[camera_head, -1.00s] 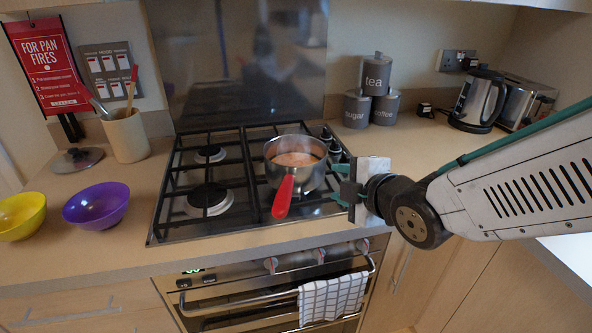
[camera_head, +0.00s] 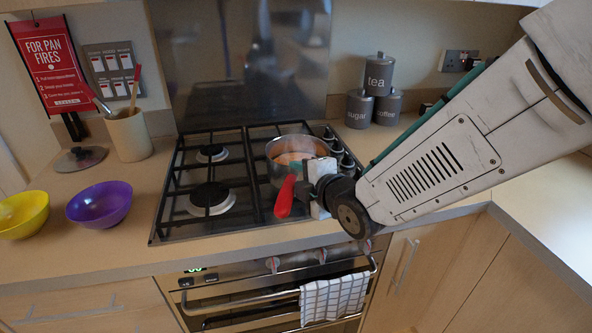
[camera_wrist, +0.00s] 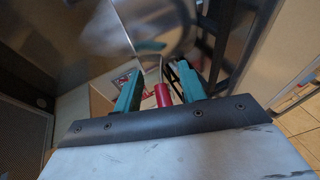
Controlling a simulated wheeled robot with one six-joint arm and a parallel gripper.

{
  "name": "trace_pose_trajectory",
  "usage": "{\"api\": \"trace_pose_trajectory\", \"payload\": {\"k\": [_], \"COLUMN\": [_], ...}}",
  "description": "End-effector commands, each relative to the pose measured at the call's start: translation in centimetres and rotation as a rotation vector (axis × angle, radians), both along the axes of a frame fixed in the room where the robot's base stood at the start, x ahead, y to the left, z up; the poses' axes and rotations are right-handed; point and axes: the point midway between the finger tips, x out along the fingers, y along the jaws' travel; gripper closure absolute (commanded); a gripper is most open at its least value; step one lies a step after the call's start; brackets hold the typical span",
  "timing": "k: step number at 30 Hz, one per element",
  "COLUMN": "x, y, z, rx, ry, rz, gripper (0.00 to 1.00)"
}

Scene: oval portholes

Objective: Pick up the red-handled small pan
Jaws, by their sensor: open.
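The small pan (camera_head: 287,150) is a steel saucepan with orange-brown contents, upright on the right front part of the hob. Its red handle (camera_head: 284,198) points toward the front edge. My gripper (camera_head: 299,188) is at the handle's right side, and its fingers are partly hidden by my wrist. In the wrist view my gripper (camera_wrist: 158,92) is open, with one green finger on each side of the red handle (camera_wrist: 162,95). I cannot tell whether either finger touches it. The steel pan body (camera_wrist: 150,25) shows blurred above the handle there.
The black gas hob (camera_head: 207,195) has bare burners at left. A purple bowl (camera_head: 99,204) and a yellow bowl (camera_head: 22,214) stand left of it. Canisters (camera_head: 376,78) stand behind at right. A checked towel (camera_head: 334,297) hangs on the oven door.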

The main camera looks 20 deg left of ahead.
Motion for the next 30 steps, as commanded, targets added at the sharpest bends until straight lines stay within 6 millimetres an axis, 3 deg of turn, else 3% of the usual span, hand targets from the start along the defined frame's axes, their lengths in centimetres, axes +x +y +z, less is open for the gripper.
{"api": "trace_pose_trajectory", "payload": {"k": [3,8,22,30], "x": [0.0,0.0,-0.1,0.0], "y": [0.0,0.0,-0.2,-0.3], "z": [0.0,0.0,0.0,2.0], "rx": [0.000,-0.001,-0.005,0.000], "ry": [0.000,0.001,0.007,0.002], "rz": [0.000,0.000,-0.001,-0.003], "gripper": [0.59,1.00,1.00,1.00]}}
